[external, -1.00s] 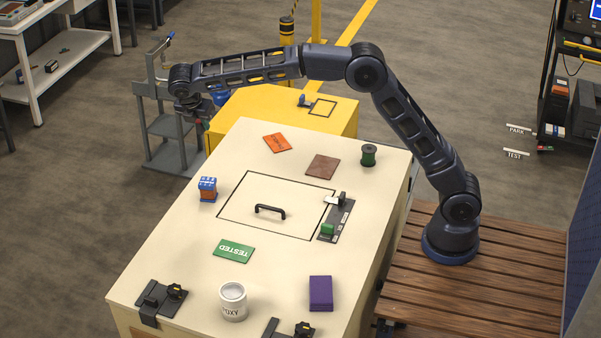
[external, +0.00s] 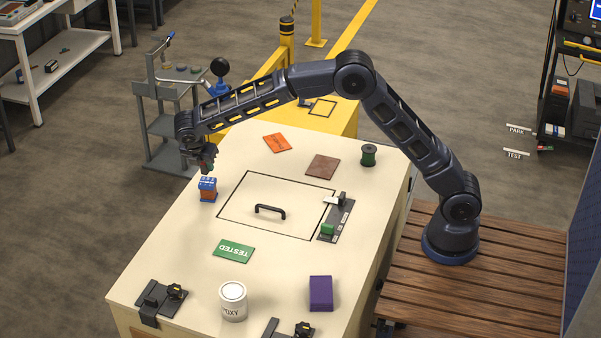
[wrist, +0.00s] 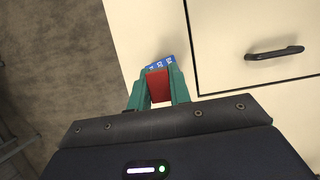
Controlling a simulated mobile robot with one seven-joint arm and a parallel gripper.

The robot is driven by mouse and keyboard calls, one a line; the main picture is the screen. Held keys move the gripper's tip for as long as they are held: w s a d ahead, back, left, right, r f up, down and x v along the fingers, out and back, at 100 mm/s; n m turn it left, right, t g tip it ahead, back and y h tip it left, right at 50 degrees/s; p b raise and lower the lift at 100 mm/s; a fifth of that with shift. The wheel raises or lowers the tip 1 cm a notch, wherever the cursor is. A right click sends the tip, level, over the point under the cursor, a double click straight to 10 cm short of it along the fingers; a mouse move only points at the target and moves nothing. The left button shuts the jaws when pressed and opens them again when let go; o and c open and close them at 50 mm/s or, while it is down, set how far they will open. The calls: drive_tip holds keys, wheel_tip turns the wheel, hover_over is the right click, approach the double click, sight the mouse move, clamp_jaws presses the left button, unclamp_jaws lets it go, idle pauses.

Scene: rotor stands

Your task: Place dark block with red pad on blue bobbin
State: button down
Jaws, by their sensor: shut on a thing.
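My gripper (external: 206,166) is just above the bobbin near the left edge of the cream worktop. In the wrist view its teal fingers (wrist: 158,92) are shut on the dark block with the red pad; the red face (wrist: 157,84) shows between them. The block's dark body is mostly hidden by the fingers. The blue bobbin (external: 208,190) stands upright, with blue ends and an orange-brown winding. Its blue top with white marks also shows in the wrist view (wrist: 167,62), just beyond the fingertips. I cannot tell whether the block touches the bobbin.
The worktop has a black handle (external: 270,210), a green TESTED plate (external: 234,250), an orange plate (external: 277,142), a brown plate (external: 322,166) and a green spool (external: 368,155). A white can (external: 233,301) and a purple block (external: 320,293) stand in front. Space around the bobbin is clear.

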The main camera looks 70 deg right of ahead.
sight(206, 172)
drive_tip(key=shift+f, duration=1.7)
drive_tip(key=shift+f, duration=0.1)
drive_tip(key=c, duration=1.3)
unclamp_jaws()
